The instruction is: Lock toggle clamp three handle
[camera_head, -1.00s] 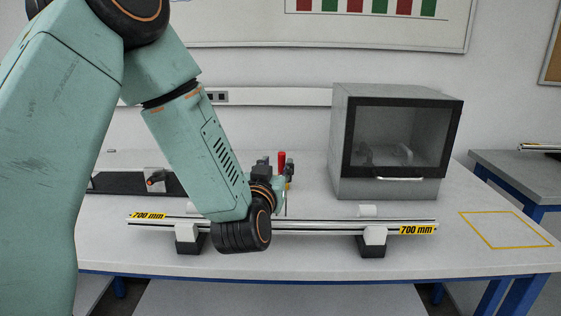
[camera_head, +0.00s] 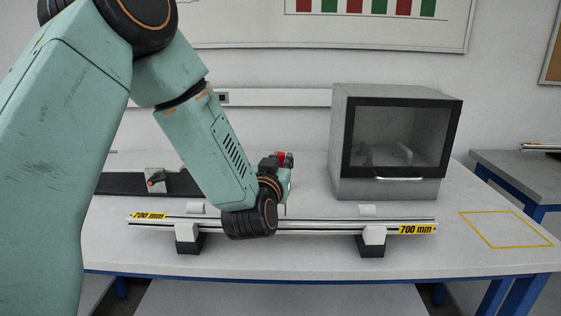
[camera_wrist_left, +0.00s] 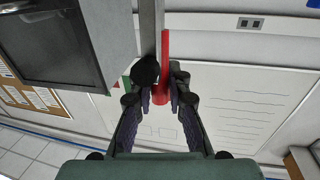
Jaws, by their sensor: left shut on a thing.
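The toggle clamp's red handle (camera_wrist_left: 164,65) shows in the left wrist view, long and running between my fingers. A grey metal bar (camera_wrist_left: 149,28) and a dark round part (camera_wrist_left: 145,70) are beside it. My left gripper (camera_wrist_left: 160,92) is shut on the red handle. In the head view my left gripper (camera_head: 281,163) is behind the rail, and only a little of the red handle (camera_head: 283,155) shows there. The clamp's base is mostly hidden by my wrist. My right gripper is in neither view.
A rail (camera_head: 320,227) with 700 mm labels lies across the front on white supports. A grey cabinet with a dark glass door (camera_head: 403,137) stands to the right. A dark strip with a small grey device (camera_head: 155,182) lies at left. The table's right side, with a yellow outline (camera_head: 505,230), is clear.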

